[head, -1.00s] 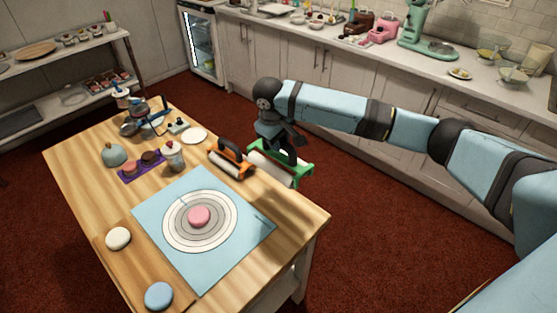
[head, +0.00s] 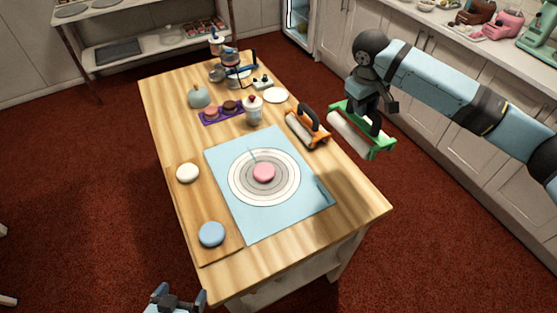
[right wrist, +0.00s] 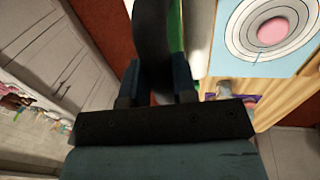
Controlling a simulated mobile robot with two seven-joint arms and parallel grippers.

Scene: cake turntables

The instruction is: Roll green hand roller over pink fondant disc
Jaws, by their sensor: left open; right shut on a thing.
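The pink fondant disc (head: 264,172) lies at the centre of the ringed circles on the light blue mat (head: 226,149). It also shows in the right wrist view (right wrist: 273,31). My right gripper (head: 375,112) is shut on the black handle of the green hand roller (head: 378,146), whose pale cylinder hangs beyond the table's right edge, apart from the disc. In the right wrist view the fingers (right wrist: 157,85) close around the dark handle, and the green frame shows only in part. My left gripper (head: 178,299) is open and empty at the bottom edge, in front of the table.
An orange roller (head: 308,130) stands on the wooden table (head: 290,255) right of the mat. A board (head: 190,215) with a white disc (head: 188,173) and a blue disc (head: 212,234) lies at left. Jars, a purple tray (head: 222,112) and a plate (head: 275,95) fill the back.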

